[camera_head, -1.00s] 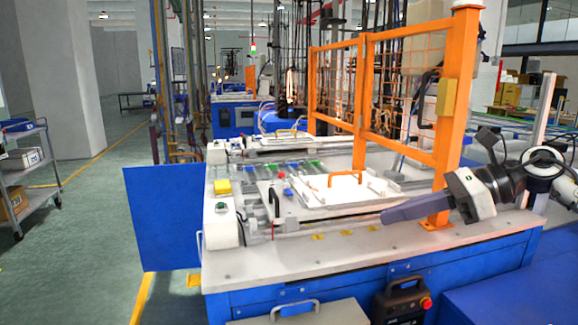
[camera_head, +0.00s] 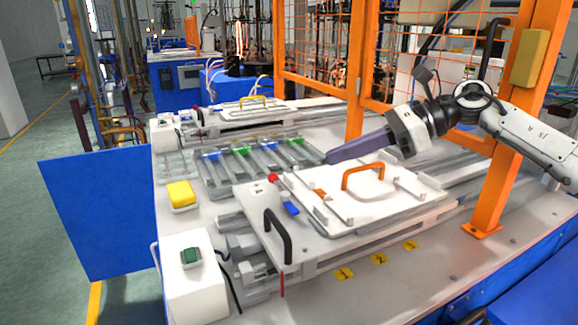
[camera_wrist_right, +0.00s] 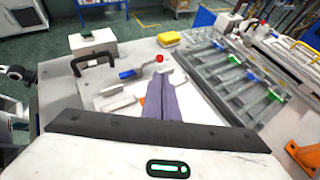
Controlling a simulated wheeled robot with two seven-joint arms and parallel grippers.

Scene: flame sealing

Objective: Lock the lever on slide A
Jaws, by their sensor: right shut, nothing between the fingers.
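The near slide (camera_head: 257,195) is a white plate with a black handle (camera_head: 278,236) at its left end and an orange handle (camera_head: 362,178) on the raised white panel. Near the panel's left corner are a red knob (camera_head: 273,177) and a blue lever piece (camera_head: 291,208). In the right wrist view the red knob (camera_wrist_right: 159,58) and the blue piece (camera_wrist_right: 127,74) lie just beyond my fingertips. My right gripper (camera_head: 331,158) has long purple fingers, shut and empty, above the panel's back edge, right of the red knob and apart from it. My left gripper is out of view.
A second slide with a yellow handle (camera_head: 251,102) lies at the back. Between them is a rack (camera_head: 225,180) with blue and green pieces. A yellow block (camera_head: 181,193) and a green-button box (camera_head: 192,280) are at left. An orange fence post (camera_head: 500,180) stands beside my right arm.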

